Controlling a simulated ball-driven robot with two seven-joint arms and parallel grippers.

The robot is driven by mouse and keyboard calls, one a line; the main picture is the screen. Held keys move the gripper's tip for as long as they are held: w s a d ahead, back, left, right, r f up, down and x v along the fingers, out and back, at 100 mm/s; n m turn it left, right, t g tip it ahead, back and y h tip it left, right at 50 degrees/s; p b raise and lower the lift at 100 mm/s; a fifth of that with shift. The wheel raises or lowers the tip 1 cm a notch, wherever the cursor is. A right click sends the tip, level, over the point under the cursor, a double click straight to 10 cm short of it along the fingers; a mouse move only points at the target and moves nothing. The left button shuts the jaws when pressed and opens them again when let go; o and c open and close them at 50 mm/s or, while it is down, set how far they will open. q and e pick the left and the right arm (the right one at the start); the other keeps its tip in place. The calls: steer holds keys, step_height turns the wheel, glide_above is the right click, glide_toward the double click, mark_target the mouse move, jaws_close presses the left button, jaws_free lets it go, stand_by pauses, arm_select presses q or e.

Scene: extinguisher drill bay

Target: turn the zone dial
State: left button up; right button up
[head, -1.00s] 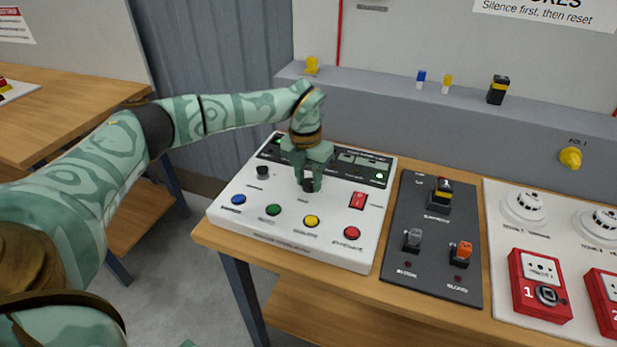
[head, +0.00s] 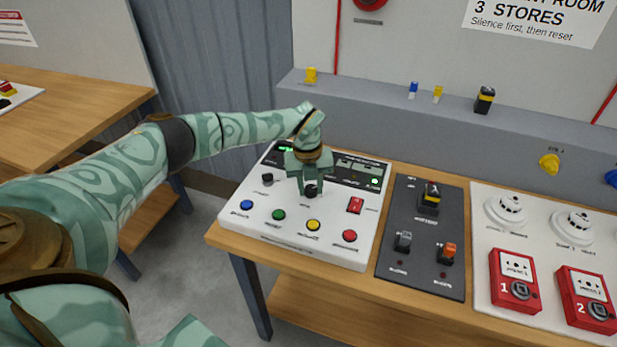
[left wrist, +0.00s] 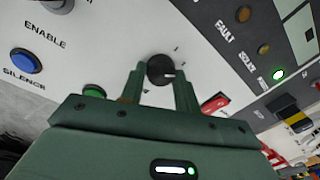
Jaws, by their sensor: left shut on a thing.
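The zone dial (head: 310,190) is a black round knob on the white control panel (head: 238,217). In the left wrist view the dial (left wrist: 160,70) shows a white pointer mark directed to the right. My left gripper (head: 308,187) reaches down over the panel and is shut on the dial, one finger on each side of it. The fingers hide part of the dial in the head view. My right gripper is not in view.
Blue (head: 246,205), green (head: 279,215), yellow (head: 313,225) and red (head: 349,236) buttons line the panel's front. A red switch (head: 355,205) and a black knob (head: 267,179) flank the dial. A dark switch plate (head: 389,265) lies to the right.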

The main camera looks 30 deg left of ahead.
mark_target(311, 189)
arm_select(q)
steer(key=n+p, duration=0.1)
steer(key=n, duration=0.1)
steer(key=n+p, duration=0.1)
steer(key=p, duration=0.1)
steer(key=n+p, duration=0.1)
steer(key=n, duration=0.1)
steer(key=shift+d+r+n+p, duration=0.1)
steer(key=shift+r+n+p, duration=0.15)
steer(key=shift+n+p, duration=0.1)
steer(key=n+p, duration=0.2)
steer(key=n, duration=0.1)
steer(key=shift+w, duration=0.1)
steer(key=shift+f+n+p, duration=0.15)
steer(key=shift+n+p, duration=0.45)
steer(key=shift+n, duration=0.15)
steer(key=o, duration=1)
steer(key=shift+c, duration=0.2)
step_height(311, 189, up, 7)
steer(key=p, duration=0.3)
step_height(311, 189, up, 9)
steer(key=shift+s, duration=0.45)
